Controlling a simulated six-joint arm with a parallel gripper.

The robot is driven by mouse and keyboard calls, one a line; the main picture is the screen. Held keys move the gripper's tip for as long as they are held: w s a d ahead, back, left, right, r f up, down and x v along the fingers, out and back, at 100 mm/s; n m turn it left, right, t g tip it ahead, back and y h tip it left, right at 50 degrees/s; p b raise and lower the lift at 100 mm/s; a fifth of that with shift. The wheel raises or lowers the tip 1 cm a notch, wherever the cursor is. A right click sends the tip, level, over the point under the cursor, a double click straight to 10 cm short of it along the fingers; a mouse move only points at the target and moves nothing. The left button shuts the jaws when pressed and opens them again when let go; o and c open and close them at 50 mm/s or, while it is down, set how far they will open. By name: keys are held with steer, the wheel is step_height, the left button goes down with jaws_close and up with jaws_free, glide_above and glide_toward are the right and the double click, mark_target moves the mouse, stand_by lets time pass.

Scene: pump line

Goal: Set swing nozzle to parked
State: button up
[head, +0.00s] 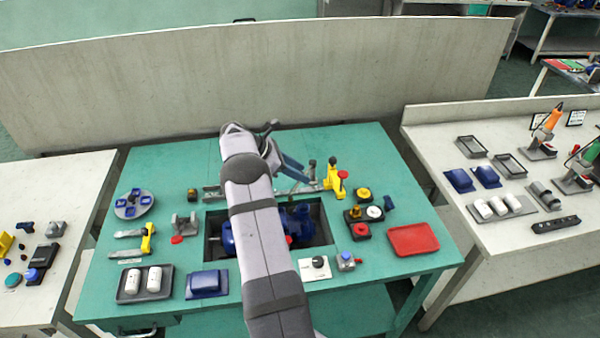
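I cannot make out for certain which part is the swing nozzle. A yellow upright fitting with a red knob (333,178) stands at the back right of the green table (400,160), at the end of a grey metal rail. My arm reaches across the middle of the table and bends down at the back. My gripper (304,175) is low over the rail, left of the yellow fitting; its fingers are too small to tell open from shut. My arm hides part of the rail and part of the blue pump (300,222) in the dark recess.
A yellow clamp (148,238) with metal bars and a round grey tray (133,212) stand at left. A red tray (413,240), red button box (361,231) and white dial plate (315,268) are at right. A tall grey panel (250,85) closes off the back.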

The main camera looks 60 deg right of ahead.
steer(key=b+v, duration=0.1)
steer(key=v, duration=0.5)
steer(key=shift+w+a+r+b, duration=0.2)
steer(key=shift+r+b, duration=0.05)
steer(key=shift+b, duration=0.1)
